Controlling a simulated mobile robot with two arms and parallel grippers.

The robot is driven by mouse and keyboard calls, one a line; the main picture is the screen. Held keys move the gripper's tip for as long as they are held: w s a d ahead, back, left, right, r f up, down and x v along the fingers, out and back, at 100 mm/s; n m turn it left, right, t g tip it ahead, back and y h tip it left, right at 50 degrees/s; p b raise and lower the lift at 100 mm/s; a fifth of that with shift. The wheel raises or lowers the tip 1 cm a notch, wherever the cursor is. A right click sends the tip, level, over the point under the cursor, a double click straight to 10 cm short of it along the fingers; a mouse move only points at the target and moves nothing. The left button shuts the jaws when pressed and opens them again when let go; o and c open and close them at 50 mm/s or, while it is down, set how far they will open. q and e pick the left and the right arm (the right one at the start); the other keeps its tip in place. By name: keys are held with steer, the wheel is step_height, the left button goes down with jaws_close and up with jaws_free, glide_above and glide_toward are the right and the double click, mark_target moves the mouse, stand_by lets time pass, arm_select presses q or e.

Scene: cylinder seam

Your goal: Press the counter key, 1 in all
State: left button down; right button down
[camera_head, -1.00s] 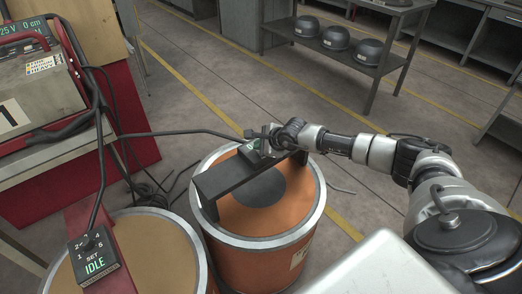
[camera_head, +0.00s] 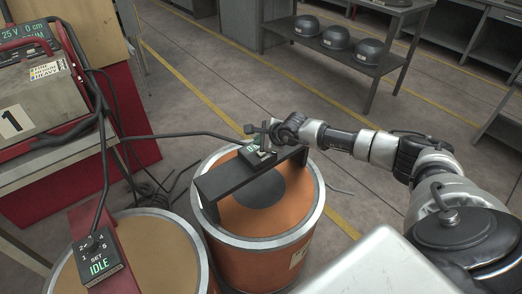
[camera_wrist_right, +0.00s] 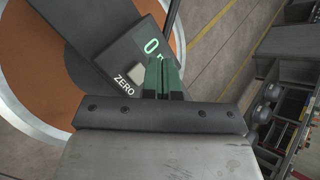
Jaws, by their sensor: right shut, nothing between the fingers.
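The counter (camera_head: 256,152) is a small dark box with a green display, on the black bridge across the right drum. In the right wrist view the counter (camera_wrist_right: 118,52) shows a green "0", with the digit beside it partly hidden. A pale square key (camera_wrist_right: 137,72) sits by the label ZERO. My right gripper (camera_head: 260,131) is above the counter. In the wrist view its green fingertips (camera_wrist_right: 164,62) are together and empty, in front of the box's right part. They hide what lies under them; I cannot tell whether they touch it. My left gripper is not in view.
The black bridge (camera_head: 222,184) spans the orange drum (camera_head: 290,212). A second drum (camera_head: 160,255) at lower left carries a selector box (camera_head: 97,258) reading IDLE. A cable runs to the counter from the left. A power unit (camera_head: 40,100) stands at left.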

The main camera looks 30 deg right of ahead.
steer(key=shift+r+p, duration=0.95)
steer(key=shift+r, duration=0.85)
